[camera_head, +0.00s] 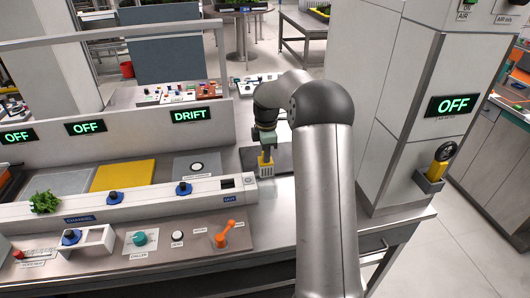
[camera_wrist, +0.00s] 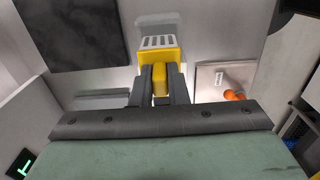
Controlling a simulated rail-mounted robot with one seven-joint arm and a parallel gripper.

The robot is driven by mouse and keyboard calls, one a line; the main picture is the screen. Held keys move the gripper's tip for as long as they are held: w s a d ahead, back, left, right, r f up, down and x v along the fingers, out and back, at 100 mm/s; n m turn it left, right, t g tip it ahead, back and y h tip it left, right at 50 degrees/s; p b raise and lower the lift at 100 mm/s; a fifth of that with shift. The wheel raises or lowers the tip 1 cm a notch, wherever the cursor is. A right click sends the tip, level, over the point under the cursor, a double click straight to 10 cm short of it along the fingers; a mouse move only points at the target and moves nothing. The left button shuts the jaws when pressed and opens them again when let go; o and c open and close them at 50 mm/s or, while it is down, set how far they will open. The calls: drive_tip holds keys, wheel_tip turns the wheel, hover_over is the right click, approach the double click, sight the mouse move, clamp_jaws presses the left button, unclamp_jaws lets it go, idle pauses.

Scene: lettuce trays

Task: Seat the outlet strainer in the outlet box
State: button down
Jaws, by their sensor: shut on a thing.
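The outlet strainer (camera_head: 265,163) is a small yellow piece hanging from my gripper (camera_head: 266,149) near the right end of the white channel. In the wrist view my gripper (camera_wrist: 160,78) is shut on the yellow grip of the strainer (camera_wrist: 158,57), whose pale slotted face points away from me. The outlet box (camera_head: 239,182), by the OUT label, has a dark opening in its top. The strainer is beyond and to the right of this opening in the head view, apparently above the bench. The gap beneath it cannot be judged.
The white channel (camera_head: 145,200) runs left with blue knobs and a green plant (camera_head: 44,202). An orange lever (camera_head: 226,233) stands on the front panel. A yellow plate (camera_head: 123,175) lies behind the channel. A tall white cabinet (camera_head: 385,110) stands right of my arm.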

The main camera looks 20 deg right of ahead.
sight(266, 168)
drive_tip(key=shift+f+b, duration=2.1)
drive_tip(key=shift+f, duration=1.15)
drive_tip(key=shift+f, duration=0.3)
drive_tip(key=c, duration=0.9)
unclamp_jaws()
drive_tip(key=shift+o, duration=0.2)
drive_tip(key=shift+r, duration=0.1)
drive_tip(key=shift+r+p, duration=2.4)
drive_tip(key=shift+r, duration=1.05)
